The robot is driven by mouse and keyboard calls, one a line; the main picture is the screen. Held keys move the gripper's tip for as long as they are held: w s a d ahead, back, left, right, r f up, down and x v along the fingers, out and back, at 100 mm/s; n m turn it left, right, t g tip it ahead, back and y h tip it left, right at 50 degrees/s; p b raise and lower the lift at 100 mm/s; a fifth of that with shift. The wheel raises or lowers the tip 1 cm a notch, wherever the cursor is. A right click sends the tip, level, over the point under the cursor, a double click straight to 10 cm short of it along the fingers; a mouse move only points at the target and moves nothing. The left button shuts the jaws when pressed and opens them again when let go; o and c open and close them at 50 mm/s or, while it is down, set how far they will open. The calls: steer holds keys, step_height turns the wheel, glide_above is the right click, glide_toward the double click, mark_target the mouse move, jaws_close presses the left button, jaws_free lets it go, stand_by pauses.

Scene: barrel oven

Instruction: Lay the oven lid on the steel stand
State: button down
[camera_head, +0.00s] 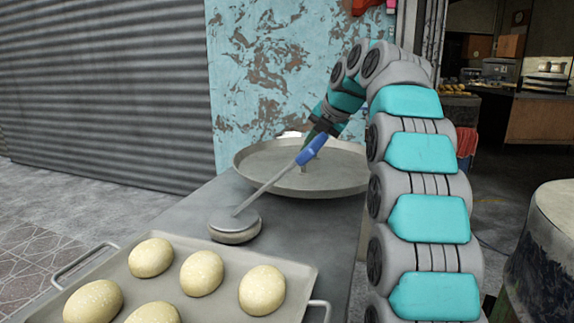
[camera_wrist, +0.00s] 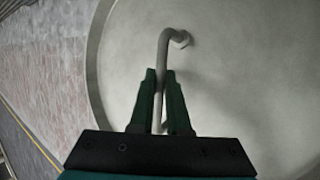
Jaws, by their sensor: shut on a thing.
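The oven lid (camera_head: 345,178) is a wide round grey metal disc with a raised rim, at the far end of a grey steel surface. In the wrist view the lid (camera_wrist: 235,95) fills most of the picture. Its bent rod handle (camera_wrist: 164,48) stands up from it. My gripper (camera_wrist: 161,78) is shut on this handle, with a green finger on each side. In the head view my gripper (camera_head: 318,120) is above the lid's back part, partly hidden. The grey steel surface (camera_head: 300,235) looks like the stand. I cannot tell whether the lid touches it.
A round metal tool (camera_head: 233,225) lies on the surface, its blue handle (camera_head: 313,148) reaching across the lid's front. A tray (camera_head: 205,305) with several dough balls is in front. A barrel (camera_head: 552,235) stands at right. A peeling blue wall (camera_head: 265,75) is behind.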

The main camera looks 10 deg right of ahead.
mark_target(286, 165)
steer(key=a, duration=0.6)
steer(key=shift+f+p, duration=0.25)
steer(key=shift+p, duration=0.15)
steer(key=shift+f, duration=1.75)
steer(key=shift+f, duration=0.1)
steer(key=c, duration=0.9)
jaws_free()
steer(key=b+v, duration=0.1)
steer(key=v, duration=1.1)
